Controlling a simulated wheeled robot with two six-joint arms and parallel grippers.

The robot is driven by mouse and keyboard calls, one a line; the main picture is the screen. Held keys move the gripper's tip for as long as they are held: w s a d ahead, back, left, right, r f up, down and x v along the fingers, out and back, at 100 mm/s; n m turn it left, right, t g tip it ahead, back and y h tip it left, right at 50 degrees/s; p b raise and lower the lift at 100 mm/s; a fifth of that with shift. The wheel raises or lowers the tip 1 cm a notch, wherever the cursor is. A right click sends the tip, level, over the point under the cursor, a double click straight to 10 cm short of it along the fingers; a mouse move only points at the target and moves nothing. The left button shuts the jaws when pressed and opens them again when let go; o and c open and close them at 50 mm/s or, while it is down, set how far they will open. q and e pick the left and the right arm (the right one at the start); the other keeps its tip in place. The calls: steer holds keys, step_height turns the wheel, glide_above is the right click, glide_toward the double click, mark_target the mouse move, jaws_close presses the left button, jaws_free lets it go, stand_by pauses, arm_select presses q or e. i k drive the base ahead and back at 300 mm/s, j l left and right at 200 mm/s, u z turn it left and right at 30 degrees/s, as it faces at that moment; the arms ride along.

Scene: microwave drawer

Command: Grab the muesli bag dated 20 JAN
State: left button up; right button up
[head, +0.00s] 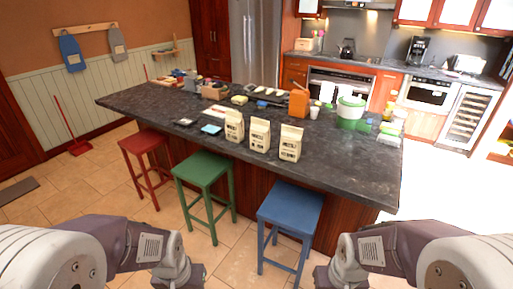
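Three cream muesli bags stand upright in a row near the front edge of the dark island counter (345,170): a left bag (234,126), a middle bag (259,135) and a right bag (290,143). Each has dark print on its front, too small for me to read a date, so I cannot tell which one says 20 JAN. Both my arms show at the bottom of the head view, apart from the bags and short of the counter. Their gripper fingers are not visible.
Red (144,142), green (203,170) and blue (290,208) stools stand along the counter's near side. Behind the bags are an orange box (299,102), a white cup (314,112) and a green-and-white pot (350,108). The counter's right front is bare.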

mark_target(234, 122)
steer(key=u, duration=4.4)
steer(key=z, duration=4.15)
steer(key=i+l+u, duration=0.1)
steer(key=i+u, duration=0.3)
steer(key=i, duration=0.25)
